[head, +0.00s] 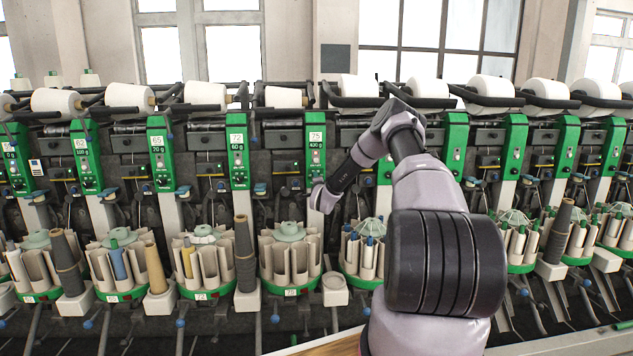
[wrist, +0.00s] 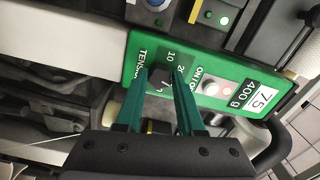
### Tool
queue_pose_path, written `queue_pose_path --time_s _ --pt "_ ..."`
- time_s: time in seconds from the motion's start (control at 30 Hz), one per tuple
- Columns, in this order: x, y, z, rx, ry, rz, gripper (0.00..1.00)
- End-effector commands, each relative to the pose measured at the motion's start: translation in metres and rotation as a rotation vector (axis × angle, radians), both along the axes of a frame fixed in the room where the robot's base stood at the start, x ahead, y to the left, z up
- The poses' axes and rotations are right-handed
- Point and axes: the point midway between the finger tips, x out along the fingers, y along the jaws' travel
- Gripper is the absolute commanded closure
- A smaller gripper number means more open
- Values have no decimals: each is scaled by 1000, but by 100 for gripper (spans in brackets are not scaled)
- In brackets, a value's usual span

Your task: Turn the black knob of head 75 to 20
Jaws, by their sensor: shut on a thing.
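The green panel of head 75 (wrist: 135,62) lies sideways in the wrist view, with a "75" label and "400 g" printed on it. Its black knob (wrist: 164,76) sits beside the printed "TENSION" and the figures 10 and 20. The two green fingers of my gripper (wrist: 164,72) are shut on the knob, one on each side. They hide much of it, and I cannot read its setting surely. In the head view the panel of head 75 (head: 316,155) stands upright, and the end of my arm covers its lower part.
In the head view, the neighbouring head 72 (head: 238,150) is at the left. Below stand yarn magazines (head: 290,258) and a dark cone (head: 244,250). White yarn packages (head: 358,88) line the top.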

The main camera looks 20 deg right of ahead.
Motion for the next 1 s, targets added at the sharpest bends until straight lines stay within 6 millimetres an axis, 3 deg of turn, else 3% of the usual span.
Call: queue_pose_path --time_s 0.5,1.0 --pt "0 2 -1 -446 120 4 100" --pt "0 1 -2 -658 178 3 100"
